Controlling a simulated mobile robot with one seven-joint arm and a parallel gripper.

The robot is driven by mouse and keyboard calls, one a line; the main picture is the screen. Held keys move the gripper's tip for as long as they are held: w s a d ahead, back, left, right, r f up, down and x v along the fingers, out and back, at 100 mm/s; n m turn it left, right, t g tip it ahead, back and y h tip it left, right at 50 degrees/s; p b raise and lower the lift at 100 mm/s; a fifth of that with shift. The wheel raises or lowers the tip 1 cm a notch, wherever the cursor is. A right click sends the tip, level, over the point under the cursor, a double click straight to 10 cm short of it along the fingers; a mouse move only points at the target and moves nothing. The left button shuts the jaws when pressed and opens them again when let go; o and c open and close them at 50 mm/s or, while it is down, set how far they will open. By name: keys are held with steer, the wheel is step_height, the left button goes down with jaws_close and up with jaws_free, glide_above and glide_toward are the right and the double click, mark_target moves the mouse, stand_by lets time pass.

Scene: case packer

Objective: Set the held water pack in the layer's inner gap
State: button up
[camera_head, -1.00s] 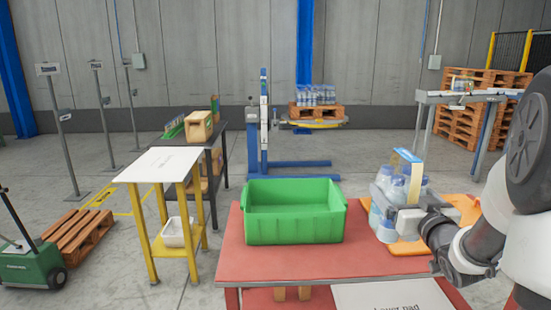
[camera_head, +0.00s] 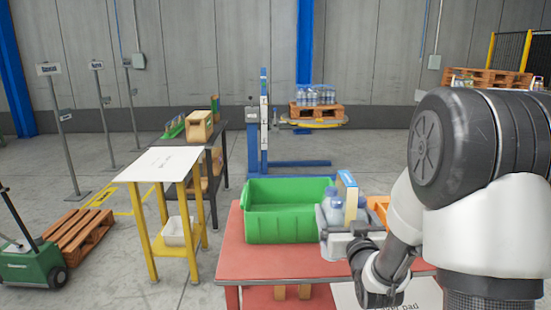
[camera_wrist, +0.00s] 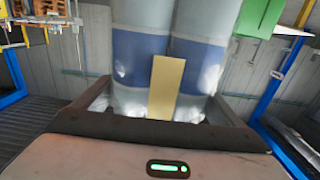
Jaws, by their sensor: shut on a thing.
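The held water pack (camera_head: 331,208), clear bottles with pale blue caps, is above the red table beside the green bin's right side. My gripper (camera_head: 340,240) is shut on it. In the wrist view the pack (camera_wrist: 140,45) shows as two large bottles with blue labels between my gripper's jaws (camera_wrist: 160,105); a tan strip stands in front of them. A blue and yellow upright piece (camera_head: 347,192) stands at the pack. A layer of water packs (camera_head: 315,96) sits on a wooden pallet (camera_head: 318,112) on the blue lifter at the back. Its inner gap cannot be made out.
The green bin (camera_head: 290,228) stands on the red table (camera_head: 275,265), close left of the pack. An orange item (camera_head: 378,206) is partly hidden behind my arm. A yellow-legged table (camera_head: 160,164) stands left. Floor is open between the tables and the lifter.

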mark_target(336, 211)
steer(key=a, duration=0.1)
steer(key=a+f, duration=0.2)
steer(key=a, duration=0.1)
steer(key=shift+s+f, duration=0.25)
steer(key=shift+s, duration=0.15)
steer(key=shift+d+r+p, duration=0.15)
steer(key=shift+r+p, duration=0.4)
steer(key=shift+r, duration=0.15)
step_height(336, 211, up, 18)
steer(key=p, duration=1.8)
steer(key=s+f, duration=0.2)
steer(key=f, duration=0.2)
steer(key=s+f, duration=0.2)
steer(key=f, duration=0.2)
steer(key=s+f, duration=0.2)
steer(key=f, duration=0.2)
steer(key=shift+f, duration=0.3)
steer(key=shift+s+f, duration=0.3)
steer(key=shift+s, duration=0.05)
steer(key=shift+d, duration=0.2)
